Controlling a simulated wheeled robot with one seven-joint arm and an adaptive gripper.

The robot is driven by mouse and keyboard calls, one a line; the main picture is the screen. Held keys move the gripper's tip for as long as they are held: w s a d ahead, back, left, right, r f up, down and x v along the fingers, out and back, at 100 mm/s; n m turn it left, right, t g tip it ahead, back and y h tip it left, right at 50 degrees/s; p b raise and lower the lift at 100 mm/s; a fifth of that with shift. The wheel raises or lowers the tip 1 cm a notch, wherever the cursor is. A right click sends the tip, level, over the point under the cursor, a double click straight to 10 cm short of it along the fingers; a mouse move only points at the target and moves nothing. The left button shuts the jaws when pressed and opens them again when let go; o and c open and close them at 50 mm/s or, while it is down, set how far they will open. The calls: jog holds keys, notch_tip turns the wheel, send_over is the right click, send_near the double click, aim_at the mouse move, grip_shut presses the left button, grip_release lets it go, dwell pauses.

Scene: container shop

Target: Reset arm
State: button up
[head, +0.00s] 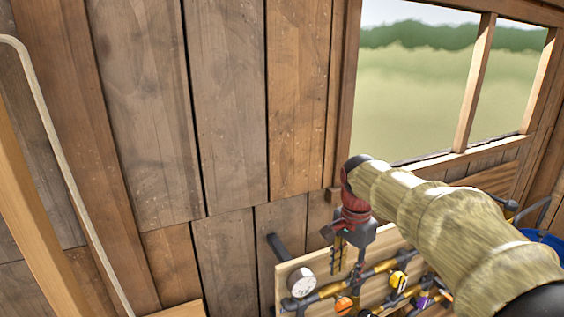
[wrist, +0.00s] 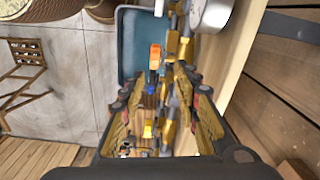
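My gripper (head: 348,264) points down in front of the plank wall, above and beside a wooden board fitted with pipes. In the wrist view my gripper (wrist: 160,92) has its two yellow-and-black fingers spread apart. I see nothing held between them; pipe fittings show behind the gap. My arm (head: 440,215) reaches in from the lower right of the head view. Whether the fingers touch any fitting cannot be told.
The pipe board (head: 288,278) carries a round white gauge (head: 302,282), brass pipes and coloured valves close to my gripper. A blue-grey bin (wrist: 135,35) stands below. A window (head: 420,90) is at upper right. A wooden chair (wrist: 28,92) stands left in the wrist view.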

jog(key=s+f+n+t+b, duration=0.5)
jog(key=s+f+n+b, duration=0.6)
jog(key=s+f+b, duration=1.3)
notch_tip(320, 180, down, 4)
jog(key=b, duration=0.3)
jog(key=shift+d+r+n+b, duration=0.15)
jog(key=shift+n+b, duration=0.15)
jog(key=shift+o, duration=0.3)
